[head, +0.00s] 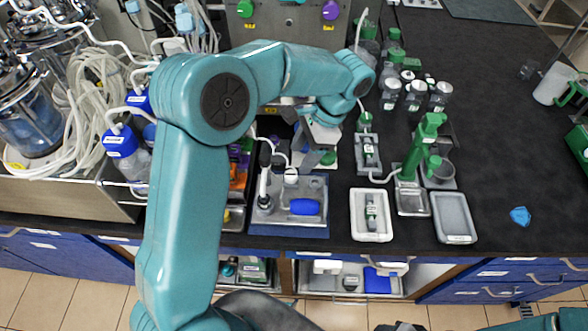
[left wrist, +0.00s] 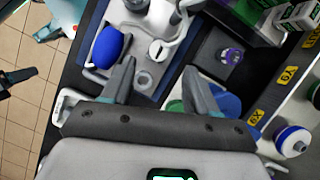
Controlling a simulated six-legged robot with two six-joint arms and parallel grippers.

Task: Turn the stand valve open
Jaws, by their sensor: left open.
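My left gripper (head: 308,160) is open and empty above the bench, just behind a grey tray in a blue frame (head: 262,229). In the left wrist view its two fingers (left wrist: 158,72) stand apart, pointing at the tray's edge. The tray carries a blue oval part (head: 305,206), also in the left wrist view (left wrist: 108,46), and a white round cap (head: 291,177), also there (left wrist: 160,50). A green stand (head: 414,150) with a side clamp rises right of the gripper. I cannot tell for sure which part is the stand valve. My right gripper cannot be made out clearly.
Several jars and green-capped bottles (head: 394,40) stand behind. Blue-capped bottles (head: 122,142) and coiled tubing are at left. The bench right of the stand is mostly clear, with a small blue piece (head: 520,216).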

